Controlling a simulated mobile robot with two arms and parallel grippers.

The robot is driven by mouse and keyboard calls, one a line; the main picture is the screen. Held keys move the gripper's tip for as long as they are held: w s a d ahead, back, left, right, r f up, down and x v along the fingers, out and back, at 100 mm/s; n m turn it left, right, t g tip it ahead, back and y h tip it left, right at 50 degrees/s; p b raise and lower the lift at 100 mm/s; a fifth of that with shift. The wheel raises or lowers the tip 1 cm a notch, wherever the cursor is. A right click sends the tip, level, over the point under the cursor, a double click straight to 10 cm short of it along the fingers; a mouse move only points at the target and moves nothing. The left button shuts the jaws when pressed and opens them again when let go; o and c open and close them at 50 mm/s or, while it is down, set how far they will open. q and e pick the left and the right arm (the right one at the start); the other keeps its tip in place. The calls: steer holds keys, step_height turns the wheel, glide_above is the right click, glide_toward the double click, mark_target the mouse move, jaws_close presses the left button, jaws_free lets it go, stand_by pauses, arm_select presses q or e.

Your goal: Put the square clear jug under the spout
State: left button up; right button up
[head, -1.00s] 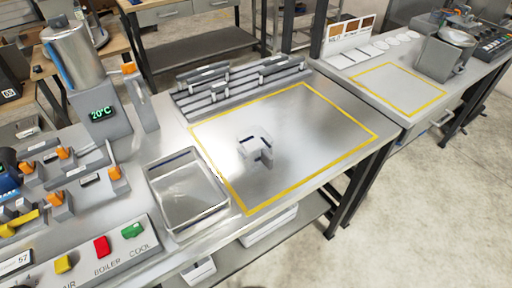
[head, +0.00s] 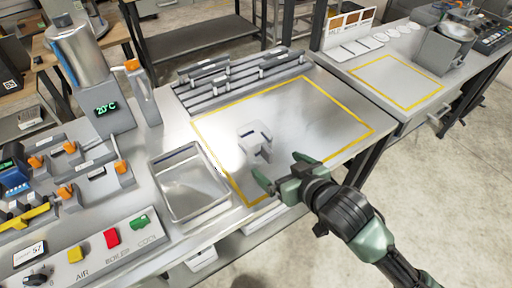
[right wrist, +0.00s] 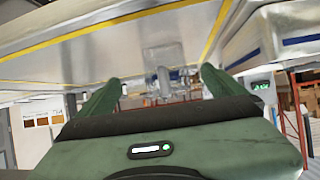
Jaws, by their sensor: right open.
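The square clear jug (head: 257,140) stands upright on the bench inside the yellow outline, with its handle toward the front right. My right gripper (head: 280,171) is open and empty, in front of the jug and to its right, its fingers pointing toward it. In the right wrist view the jug (right wrist: 163,62) shows beyond and between the open fingers (right wrist: 160,80), apart from them. A metal dispenser (head: 113,110) with a 20°C display stands at the back left, beside a grey post with an orange top (head: 131,66). I cannot make out a spout clearly. My left gripper is out of view.
An empty metal tray (head: 190,185) sits left of the yellow outline. A slatted rack (head: 240,80) lines the back. Orange-handled valves and colored buttons (head: 112,238) fill the left side. The outlined area around the jug is clear.

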mark_target(263, 146)
steer(key=shift+n+y, duration=0.6)
steer(key=shift+y, duration=0.2)
steer(key=w+a+r, duration=0.2)
steer(key=shift+w+a+r, duration=0.2)
steer(key=shift+w, duration=0.2)
steer(key=shift+w+a+f+t, duration=0.3)
steer(key=shift+w+a, duration=0.4)
steer(key=shift+w, duration=0.15)
steer(key=p+x, duration=0.2)
steer(key=x, duration=0.2)
steer(key=shift+w, duration=0.4)
steer(key=shift+w+a+f, duration=0.25)
steer(key=shift+c, duration=0.4)
steer(key=c, duration=1.9)
steer(key=shift+r, duration=0.15)
